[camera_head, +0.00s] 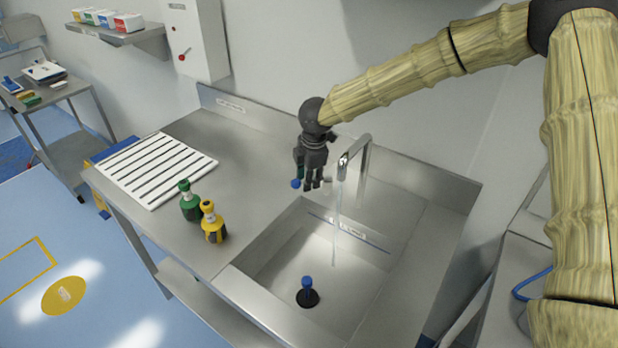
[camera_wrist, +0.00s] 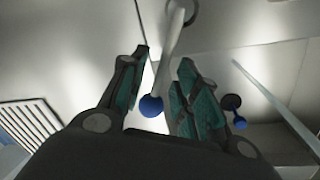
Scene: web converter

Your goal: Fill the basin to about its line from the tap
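The steel basin (camera_head: 262,250) is sunk into the counter, with a dark fill line (camera_head: 352,234) and label on its far wall. The tap (camera_head: 362,150) runs a thin stream (camera_head: 338,225) into it. A dark plug with a blue knob (camera_head: 307,284) sits at the drain; I cannot tell how tightly. No clear water surface shows. The tap lever's blue ball (camera_head: 296,184) is beside my gripper (camera_head: 313,187). In the wrist view my gripper (camera_wrist: 166,56) is open, with the blue ball (camera_wrist: 151,106) and its rod between the fingers. Contact is unclear.
A green bottle (camera_head: 190,204) and a yellow bottle (camera_head: 213,225) stand left of the basin. A white slatted rack (camera_head: 155,168) lies at the counter's left end. A raised splashback (camera_head: 420,180) and wall stand behind. Counter between rack and tap is clear.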

